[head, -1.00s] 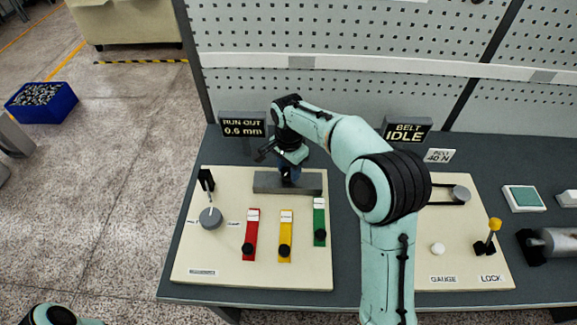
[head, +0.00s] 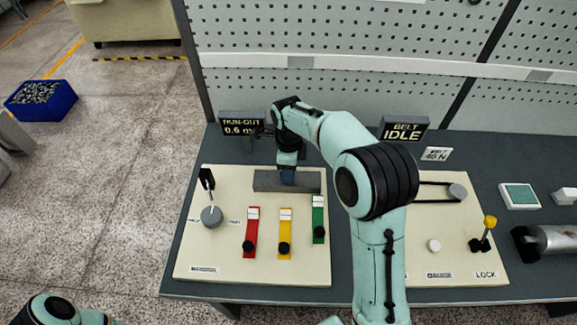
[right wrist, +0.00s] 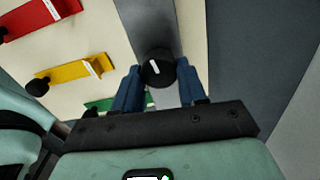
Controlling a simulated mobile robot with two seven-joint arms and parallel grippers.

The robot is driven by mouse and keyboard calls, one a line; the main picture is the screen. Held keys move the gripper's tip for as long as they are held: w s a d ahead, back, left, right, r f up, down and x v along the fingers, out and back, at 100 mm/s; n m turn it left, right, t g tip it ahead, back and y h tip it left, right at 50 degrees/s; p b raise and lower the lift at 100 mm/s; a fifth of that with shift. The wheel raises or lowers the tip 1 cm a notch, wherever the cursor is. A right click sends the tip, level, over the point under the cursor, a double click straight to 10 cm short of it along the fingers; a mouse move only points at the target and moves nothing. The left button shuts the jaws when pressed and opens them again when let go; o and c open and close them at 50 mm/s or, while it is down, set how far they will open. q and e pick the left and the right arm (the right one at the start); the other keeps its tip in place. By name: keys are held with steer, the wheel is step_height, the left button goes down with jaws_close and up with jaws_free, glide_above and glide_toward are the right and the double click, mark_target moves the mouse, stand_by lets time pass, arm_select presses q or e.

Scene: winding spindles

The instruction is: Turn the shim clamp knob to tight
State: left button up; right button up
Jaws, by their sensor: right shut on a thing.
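My right gripper (head: 287,180) reaches down onto the grey bar (head: 264,182) at the back of the cream panel. In the right wrist view its two blue fingers stand on either side of a round black knob (right wrist: 158,69) with a white pointer line, which I take to be the shim clamp knob. The gripper is shut on this knob. In the head view the gripper hides the knob. Its tight mark cannot be made out. My left gripper is out of view; only part of my left arm shows at the bottom left.
Red (head: 251,232), yellow (head: 285,233) and green (head: 318,220) shims with black knobs lie in front of the bar. A grey dial (head: 212,217) stands left of them. The run-out display (head: 242,126) is behind. My right arm covers the panel's right side.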

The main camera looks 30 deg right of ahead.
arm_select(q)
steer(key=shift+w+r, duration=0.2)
arm_select(e)
steer(key=shift+m, duration=0.9)
steer(key=o, duration=1.1)
steer(key=shift+c, duration=0.2)
steer(key=shift+r, duration=0.15)
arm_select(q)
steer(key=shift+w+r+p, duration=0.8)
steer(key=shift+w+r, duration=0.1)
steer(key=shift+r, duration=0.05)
arm_select(e)
step_height(320, 180, up, 12)
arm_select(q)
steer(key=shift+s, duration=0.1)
